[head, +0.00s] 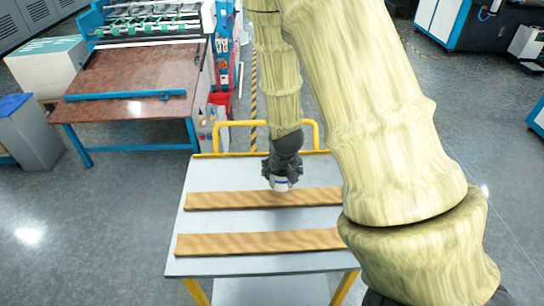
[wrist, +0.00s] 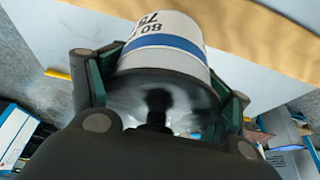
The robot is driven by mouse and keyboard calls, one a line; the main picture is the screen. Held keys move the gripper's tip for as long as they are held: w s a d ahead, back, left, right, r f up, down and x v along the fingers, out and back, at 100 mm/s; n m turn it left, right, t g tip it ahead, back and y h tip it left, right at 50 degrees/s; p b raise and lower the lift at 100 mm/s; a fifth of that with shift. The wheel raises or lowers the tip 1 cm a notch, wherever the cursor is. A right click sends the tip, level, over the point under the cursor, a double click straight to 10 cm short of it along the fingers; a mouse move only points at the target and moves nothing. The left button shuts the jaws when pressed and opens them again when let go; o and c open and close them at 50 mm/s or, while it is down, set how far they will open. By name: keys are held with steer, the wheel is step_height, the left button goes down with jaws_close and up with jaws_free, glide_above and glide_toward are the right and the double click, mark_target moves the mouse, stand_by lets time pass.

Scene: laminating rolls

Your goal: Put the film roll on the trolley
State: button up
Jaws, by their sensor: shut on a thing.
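The film roll (wrist: 165,58) is white with a blue band and dark printed numbers, and its near end is glossy and dark. My gripper (wrist: 165,92) is shut on it, with a finger on each side. In the head view my gripper (head: 282,172) is over the far part of the trolley (head: 230,172), and a small part of the film roll (head: 281,184) shows below the fingers. The roll overlaps the far wooden strip in the picture; I cannot tell whether it touches the trolley. The trolley has a grey top and a yellow handle.
Two wooden strips lie across the trolley top, a far one (head: 230,199) and a near one (head: 240,243). A machine with a brown table (head: 140,75) stands at the back left. My arm hides the trolley's right side.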

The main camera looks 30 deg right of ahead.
steer(key=w+d+p, duration=0.1)
steer(key=w, duration=0.2)
steer(key=w+d, duration=0.2)
steer(key=w, duration=0.1)
steer(key=w+d+f+p, duration=0.1)
steer(key=w, duration=0.2)
steer(key=shift+w+d+p, duration=0.15)
steer(key=shift+d+p, duration=0.05)
steer(key=shift+p, duration=0.1)
steer(key=shift+w+d, duration=0.15)
steer(key=shift+w, duration=0.25)
steer(key=shift+f+p, duration=0.85)
steer(key=shift+f, duration=0.95)
steer(key=shift+f, duration=0.1)
steer(key=o, duration=1.6)
steer(key=shift+b+v, duration=1.6)
steer(key=shift+v, duration=4.5)
steer(key=shift+w+d, duration=0.1)
